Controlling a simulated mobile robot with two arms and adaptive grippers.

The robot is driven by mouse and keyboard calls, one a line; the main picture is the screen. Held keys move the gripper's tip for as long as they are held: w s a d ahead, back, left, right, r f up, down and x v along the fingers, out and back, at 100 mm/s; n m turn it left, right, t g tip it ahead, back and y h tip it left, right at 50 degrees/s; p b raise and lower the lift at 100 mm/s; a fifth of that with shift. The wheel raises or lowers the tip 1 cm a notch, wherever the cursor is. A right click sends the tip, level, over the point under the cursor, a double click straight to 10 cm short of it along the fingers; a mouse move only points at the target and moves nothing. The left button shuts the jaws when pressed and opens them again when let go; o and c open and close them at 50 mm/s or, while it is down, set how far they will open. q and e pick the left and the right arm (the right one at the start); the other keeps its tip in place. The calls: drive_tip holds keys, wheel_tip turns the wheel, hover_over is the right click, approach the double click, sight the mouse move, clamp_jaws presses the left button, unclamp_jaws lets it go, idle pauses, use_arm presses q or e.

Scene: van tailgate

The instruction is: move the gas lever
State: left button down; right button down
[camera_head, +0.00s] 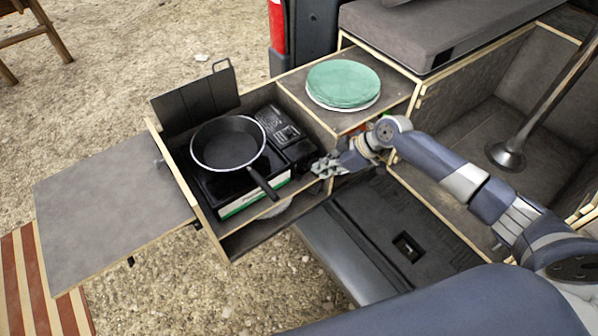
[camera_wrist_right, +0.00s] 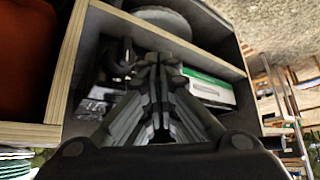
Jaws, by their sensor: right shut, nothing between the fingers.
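The black camping stove (camera_head: 222,184) sits in the pulled-out wooden drawer, with a black frying pan (camera_head: 228,143) on its burner. The stove's dark right-hand part (camera_head: 283,128) faces my right gripper (camera_head: 325,168). I cannot pick out the gas lever with certainty; it is small, dark or hidden by the gripper. My right gripper is shut and empty, just right of the stove at the drawer's front side. In the right wrist view the closed fingers (camera_wrist_right: 160,72) point into the compartment, beside the stove's white and green side (camera_wrist_right: 210,90). My left gripper is not in view.
Green plates (camera_head: 343,83) are stacked on the shelf behind the gripper. Wooden drawer walls (camera_head: 300,106) stand close around the stove. A plate (camera_head: 274,209) lies under the stove. A grey side table (camera_head: 112,202) extends left, and a cushioned bench (camera_head: 430,30) stands at the back.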

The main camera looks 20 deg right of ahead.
drive_tip(key=v, duration=0.9)
drive_tip(key=shift+f, duration=0.15)
